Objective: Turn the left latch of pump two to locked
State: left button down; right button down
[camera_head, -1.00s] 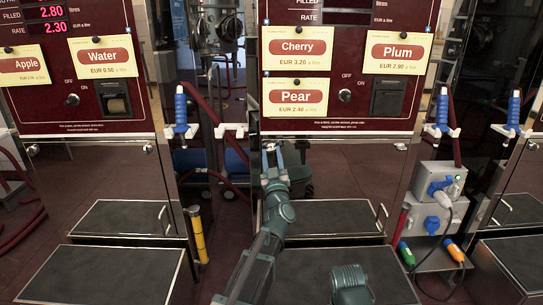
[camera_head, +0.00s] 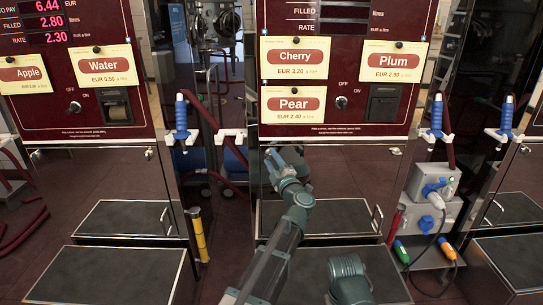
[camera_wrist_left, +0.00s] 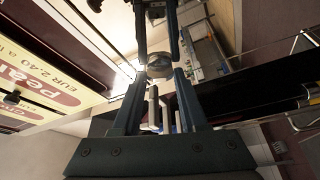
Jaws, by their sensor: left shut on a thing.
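Pump two is the middle dark red pump, with Cherry (camera_head: 297,57), Plum (camera_head: 394,61) and Pear (camera_head: 293,104) cards. My left gripper (camera_head: 271,154) is up at the lower left corner of its panel, where the left latch sits. The arm and gripper hide that latch in the head view. In the left wrist view my left gripper (camera_wrist_left: 159,62) is shut on the left latch (camera_wrist_left: 160,71), a small round metal piece between the fingertips. I cannot tell which way the latch is turned. The right latch (camera_head: 397,150) is small at the panel's lower right. My right gripper is not in view.
Blue-handled nozzles (camera_head: 181,116) hang between the pumps, with hoses. A yellow post (camera_head: 198,235) stands left of pump two. A grey socket box (camera_head: 433,181) with cables is at its right. A low dark step (camera_head: 318,219) lies below the panel.

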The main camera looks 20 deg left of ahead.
pick_arm(q)
jog(key=n+p, duration=0.1)
jog(key=n+g+p, duration=0.1)
jog(key=n, duration=0.1)
jog(key=shift+r+n, duration=0.25)
jog(key=shift+n, duration=0.05)
jog(key=shift+n+g+p, duration=0.3)
jog(key=shift+n+p, duration=0.1)
jog(key=shift+f, duration=0.1)
jog(key=shift+c, duration=2.2)
grip_release()
jog(key=shift+s, duration=0.15)
